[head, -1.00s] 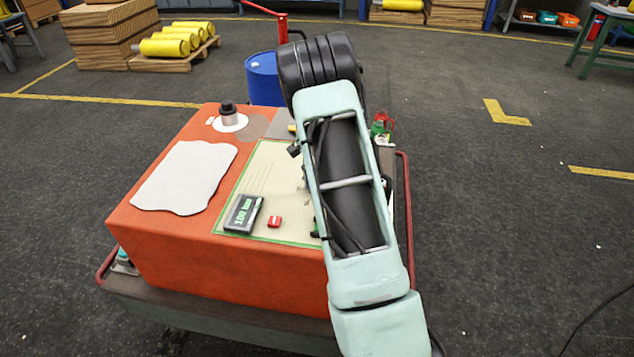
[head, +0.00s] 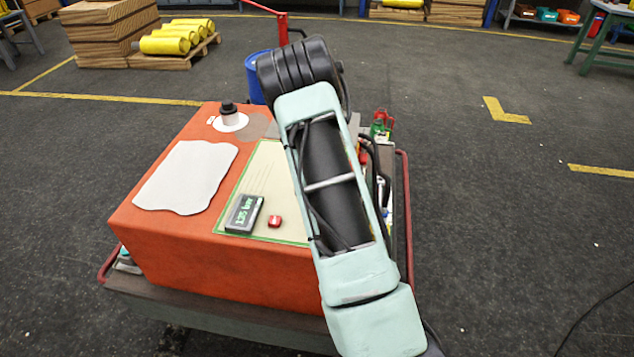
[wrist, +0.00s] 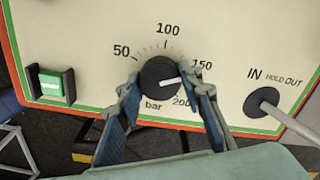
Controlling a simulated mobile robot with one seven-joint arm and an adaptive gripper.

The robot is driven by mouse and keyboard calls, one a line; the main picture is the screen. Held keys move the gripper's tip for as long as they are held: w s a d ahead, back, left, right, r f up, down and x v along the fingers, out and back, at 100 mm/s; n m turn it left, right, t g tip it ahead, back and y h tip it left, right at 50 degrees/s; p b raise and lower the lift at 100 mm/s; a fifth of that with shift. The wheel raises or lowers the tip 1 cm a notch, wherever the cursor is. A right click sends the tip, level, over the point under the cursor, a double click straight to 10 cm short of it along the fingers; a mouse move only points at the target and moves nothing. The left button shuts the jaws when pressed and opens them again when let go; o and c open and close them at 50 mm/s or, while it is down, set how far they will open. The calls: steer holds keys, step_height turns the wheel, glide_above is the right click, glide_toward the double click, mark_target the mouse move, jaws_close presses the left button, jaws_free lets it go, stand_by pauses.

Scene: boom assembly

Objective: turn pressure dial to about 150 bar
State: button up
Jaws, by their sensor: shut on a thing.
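The round black pressure dial (wrist: 157,75) is on the cream panel (wrist: 215,25) in the wrist view, with a scale marked 50, 100, 150 and 200 bar. Its white pointer points right, close to the 150 side of the scale. My gripper (wrist: 168,88) is shut on the dial, one blue finger on each side. In the head view my arm hides the dial and gripper. The dark digital display (head: 243,214) on the orange console (head: 200,258) appears to read 135 bar.
A green button (wrist: 50,85) sits left of the dial, and a grey lever (wrist: 266,97) marked IN, HOLD, OUT is at right. A red button (head: 274,221) is beside the display. A white sheet (head: 185,177) and black knob (head: 229,107) are on the console's left.

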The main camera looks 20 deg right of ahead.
steer(key=shift+m, duration=0.3)
steer(key=o, duration=1.2)
steer(key=shift+c, duration=0.2)
step_height(320, 180, up, 12)
